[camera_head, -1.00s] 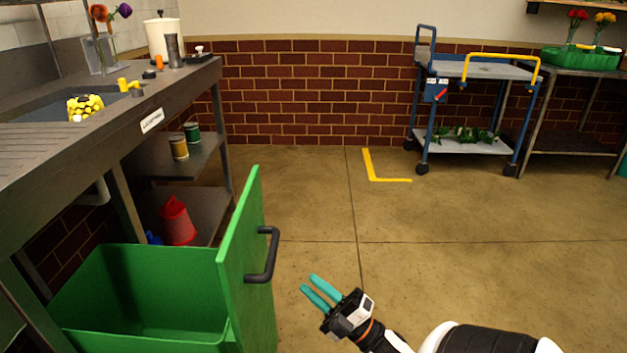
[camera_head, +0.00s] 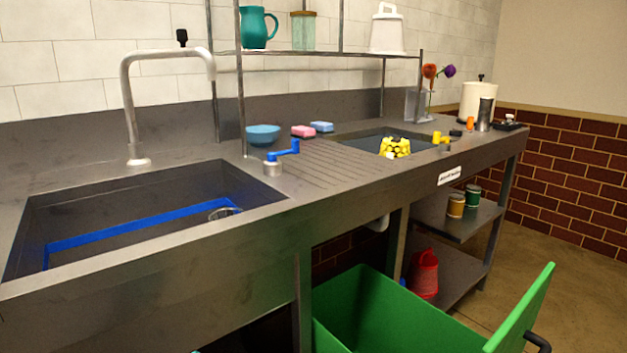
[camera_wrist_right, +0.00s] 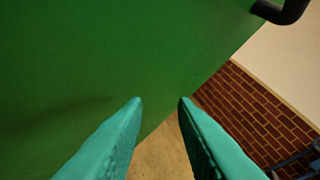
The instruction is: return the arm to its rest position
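My right gripper (camera_wrist_right: 161,100) shows in the right wrist view. Its two teal fingers are apart with nothing between them. They are in front of a large green panel, which looks like the front of the pulled-out green bin drawer (camera_wrist_right: 90,60); I cannot tell whether they touch it. In the head view the green bin drawer (camera_head: 395,315) stands open under the counter, its front panel at the lower right. My right gripper is outside the head view. My left gripper is not clearly seen; only a tiny teal sliver shows at the bottom edge.
The steel counter (camera_head: 330,205) with a large sink (camera_head: 110,215) runs across the head view. A red container (camera_head: 425,273) is on the lower shelf. Open floor lies at right.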

